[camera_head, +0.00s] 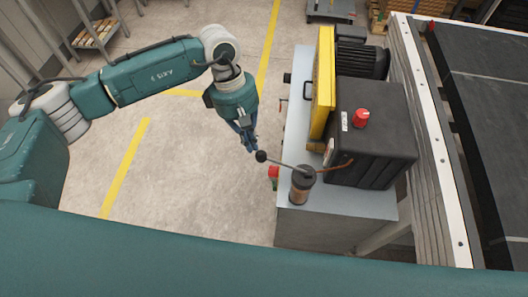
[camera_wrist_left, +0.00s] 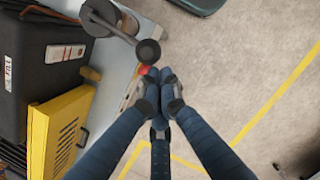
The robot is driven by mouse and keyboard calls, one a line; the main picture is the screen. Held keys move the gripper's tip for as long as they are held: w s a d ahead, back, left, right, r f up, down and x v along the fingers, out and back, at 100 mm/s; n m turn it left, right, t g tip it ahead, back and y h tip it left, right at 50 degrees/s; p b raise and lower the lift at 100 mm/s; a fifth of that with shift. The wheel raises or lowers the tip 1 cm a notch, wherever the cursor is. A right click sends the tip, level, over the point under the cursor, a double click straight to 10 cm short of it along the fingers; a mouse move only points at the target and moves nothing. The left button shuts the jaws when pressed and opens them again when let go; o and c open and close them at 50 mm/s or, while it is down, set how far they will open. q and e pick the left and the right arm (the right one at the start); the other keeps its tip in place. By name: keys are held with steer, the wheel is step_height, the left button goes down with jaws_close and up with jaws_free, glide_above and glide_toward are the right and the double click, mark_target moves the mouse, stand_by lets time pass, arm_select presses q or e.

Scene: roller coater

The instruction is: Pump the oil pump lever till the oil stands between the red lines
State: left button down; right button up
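The oil pump (camera_head: 302,188) is a small brownish cylinder with a dark top, standing on the front of the grey machine base. Its thin lever (camera_head: 283,163) points left and ends in a black ball knob (camera_head: 261,156). The knob also shows in the left wrist view (camera_wrist_left: 148,52). My left gripper (camera_head: 251,146) points down just behind and left of the knob. In the left wrist view its fingertips (camera_wrist_left: 163,80) are drawn together with nothing seen between them, close beside the knob. Whether they touch it I cannot tell. I cannot make out the oil level or red lines. My right gripper is out of view.
A black tank (camera_head: 372,135) with a red cap (camera_head: 361,118) stands right of the pump, beside a yellow guard (camera_head: 323,82). A red button (camera_head: 273,172) sits on the base's left side. The floor to the left is open, with yellow lines.

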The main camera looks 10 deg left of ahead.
arm_select(q)
steer(key=v, duration=1.1)
steer(key=shift+a, duration=0.1)
stand_by(0.5)
